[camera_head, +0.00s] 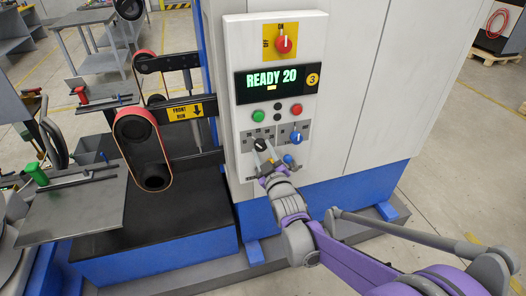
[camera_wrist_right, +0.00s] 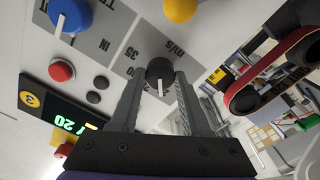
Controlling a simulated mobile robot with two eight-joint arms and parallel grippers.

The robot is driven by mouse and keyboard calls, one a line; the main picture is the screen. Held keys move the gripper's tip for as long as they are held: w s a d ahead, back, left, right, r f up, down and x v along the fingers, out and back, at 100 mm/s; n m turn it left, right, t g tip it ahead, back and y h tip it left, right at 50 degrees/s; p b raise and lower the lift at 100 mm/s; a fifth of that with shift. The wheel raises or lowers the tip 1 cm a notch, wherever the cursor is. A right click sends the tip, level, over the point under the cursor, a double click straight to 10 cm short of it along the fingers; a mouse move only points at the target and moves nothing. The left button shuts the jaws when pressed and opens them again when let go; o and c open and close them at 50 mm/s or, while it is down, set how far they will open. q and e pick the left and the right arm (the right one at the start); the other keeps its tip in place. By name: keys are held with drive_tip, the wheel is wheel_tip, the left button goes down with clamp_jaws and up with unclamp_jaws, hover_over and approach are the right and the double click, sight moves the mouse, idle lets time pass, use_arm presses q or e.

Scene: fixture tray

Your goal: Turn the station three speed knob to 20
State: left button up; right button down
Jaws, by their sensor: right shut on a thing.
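The black speed knob (camera_head: 260,144) sits on the lower left of the white control panel marked with a yellow 3. It also shows in the right wrist view (camera_wrist_right: 159,69), with a white pointer line and a grey m/s scale behind it. My right gripper (camera_head: 264,157) reaches it from below, and its two fingers are shut on either side of the knob. The panel's display (camera_head: 276,80) reads READY 20 in green. My left gripper is in neither view.
Green (camera_head: 258,115) and red (camera_head: 296,109) buttons sit above. A red rotary switch (camera_head: 284,43) is at the top. A belt grinder (camera_head: 126,128) stands to the left.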

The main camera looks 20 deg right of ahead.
drive_tip(key=shift+c, duration=1.9)
unclamp_jaws()
drive_tip(key=shift+s, duration=0.1)
drive_tip(key=s, duration=1)
drive_tip(key=shift+s, duration=0.35)
drive_tip(key=shift+d+f, duration=0.1)
